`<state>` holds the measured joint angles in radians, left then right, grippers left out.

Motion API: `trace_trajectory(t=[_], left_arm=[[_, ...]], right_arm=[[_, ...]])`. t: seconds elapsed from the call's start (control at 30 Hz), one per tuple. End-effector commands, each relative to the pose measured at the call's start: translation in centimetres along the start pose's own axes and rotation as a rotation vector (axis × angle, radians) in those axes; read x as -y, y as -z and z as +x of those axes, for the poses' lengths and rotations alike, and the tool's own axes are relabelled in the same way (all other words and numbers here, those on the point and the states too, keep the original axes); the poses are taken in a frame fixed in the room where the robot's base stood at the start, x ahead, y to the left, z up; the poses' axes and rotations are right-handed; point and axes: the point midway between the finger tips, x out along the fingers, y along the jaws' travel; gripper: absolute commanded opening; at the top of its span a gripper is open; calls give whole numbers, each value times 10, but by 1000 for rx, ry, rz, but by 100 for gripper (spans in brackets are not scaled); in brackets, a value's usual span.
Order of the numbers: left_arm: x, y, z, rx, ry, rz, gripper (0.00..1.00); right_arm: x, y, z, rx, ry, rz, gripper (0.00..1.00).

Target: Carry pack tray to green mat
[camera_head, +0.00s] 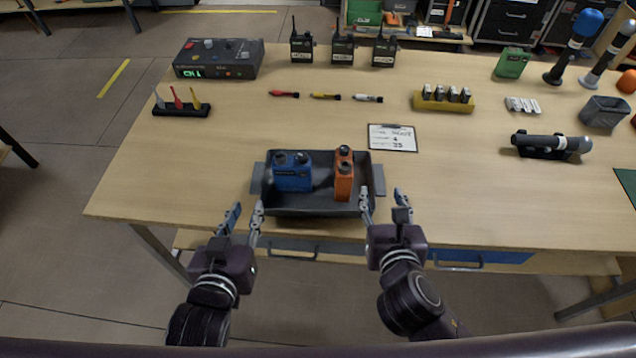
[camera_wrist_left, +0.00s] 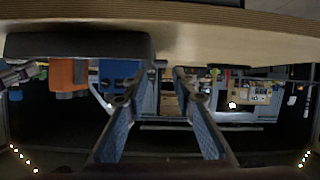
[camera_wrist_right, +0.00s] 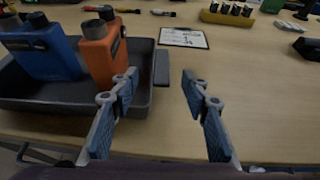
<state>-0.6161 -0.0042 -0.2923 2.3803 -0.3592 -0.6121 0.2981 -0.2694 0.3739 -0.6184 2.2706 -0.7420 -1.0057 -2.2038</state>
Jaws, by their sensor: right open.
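The dark grey pack tray (camera_head: 318,208) sits on the near edge of the wooden table. It holds a blue pack (camera_head: 292,178) at its left and an orange pack (camera_head: 344,180) at its right. Each short side has a grey handle. My left gripper (camera_head: 246,210) is open and empty just outside the tray's near left corner. My right gripper (camera_head: 384,196) is open near the right handle (camera_head: 379,180); the right wrist view shows the tray (camera_wrist_right: 135,103) beside its left finger. The green mat (camera_head: 627,183) shows only partly at the right picture edge.
A clipboard (camera_head: 392,138) lies behind the tray to the right. A dark cylinder on a stand (camera_head: 552,145) is farther right. Pens, radios (camera_head: 343,50), a yellow battery holder (camera_head: 443,101) and a control box (camera_head: 218,60) stand farther back.

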Motion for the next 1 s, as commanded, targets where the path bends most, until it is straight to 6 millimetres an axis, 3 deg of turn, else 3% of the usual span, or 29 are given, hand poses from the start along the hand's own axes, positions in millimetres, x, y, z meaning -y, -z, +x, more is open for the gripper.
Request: trace_trajectory(t=[0.6,1.0], left_arm=[[0,0,97,0,1,1,25],[0,0,112,0,1,-1,25]], right_arm=[[0,-1,63,1,1,1,42],[0,-1,73,1,0,1,42]])
